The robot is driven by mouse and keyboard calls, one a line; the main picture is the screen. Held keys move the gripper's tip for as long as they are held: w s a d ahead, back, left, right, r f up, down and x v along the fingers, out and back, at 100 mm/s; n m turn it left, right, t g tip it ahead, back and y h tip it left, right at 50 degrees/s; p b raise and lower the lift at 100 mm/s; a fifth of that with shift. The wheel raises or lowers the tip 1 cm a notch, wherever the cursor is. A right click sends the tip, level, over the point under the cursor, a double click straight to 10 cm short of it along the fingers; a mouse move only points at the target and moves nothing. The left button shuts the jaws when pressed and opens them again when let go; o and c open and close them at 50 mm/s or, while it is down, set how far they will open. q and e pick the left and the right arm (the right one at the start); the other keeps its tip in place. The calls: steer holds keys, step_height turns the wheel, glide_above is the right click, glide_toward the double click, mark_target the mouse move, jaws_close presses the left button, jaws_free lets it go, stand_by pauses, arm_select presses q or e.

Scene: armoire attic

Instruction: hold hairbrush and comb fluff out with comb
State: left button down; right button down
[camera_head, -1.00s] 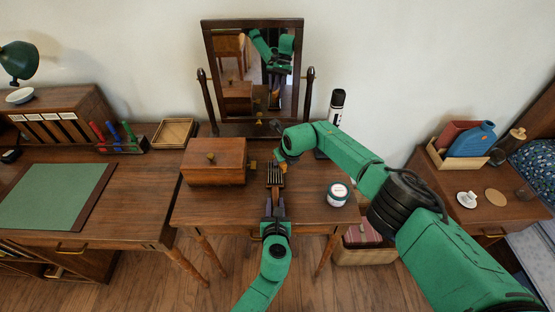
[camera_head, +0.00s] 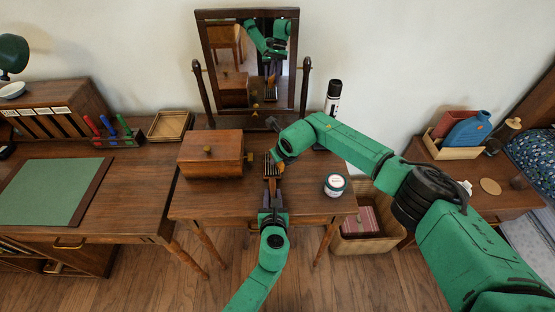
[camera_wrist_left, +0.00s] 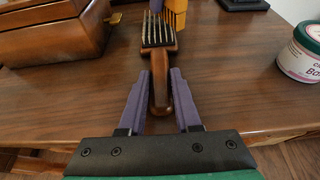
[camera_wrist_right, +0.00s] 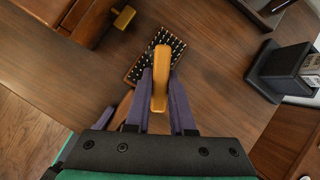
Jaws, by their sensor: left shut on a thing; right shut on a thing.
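The hairbrush has a brown wooden handle (camera_wrist_left: 160,95) and a dark pad with pale bristles (camera_wrist_left: 157,28). My left gripper (camera_head: 271,190) is shut on its handle, with the bristles facing up above the dressing table. My right gripper (camera_head: 279,158) is shut on the yellow comb (camera_wrist_right: 160,78). The comb is at the bristle pad, which also shows in the right wrist view (camera_wrist_right: 155,55). In the left wrist view the comb (camera_wrist_left: 175,6) is over the far end of the bristles. I cannot tell whether its teeth touch them. No fluff is clearly visible.
A wooden box (camera_head: 211,153) stands left of the brush. A white and green jar (camera_head: 334,185) stands to the right. A tilting mirror (camera_head: 249,60) and a black and white can (camera_head: 333,98) are behind.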

step_height(320, 180, up, 6)
steer(key=shift+r, duration=0.15)
steer(key=d+r, duration=0.3)
steer(key=d, duration=0.6)
stand_by(0.4)
arm_select(q)
steer(key=c, duration=0.5)
jaws_free()
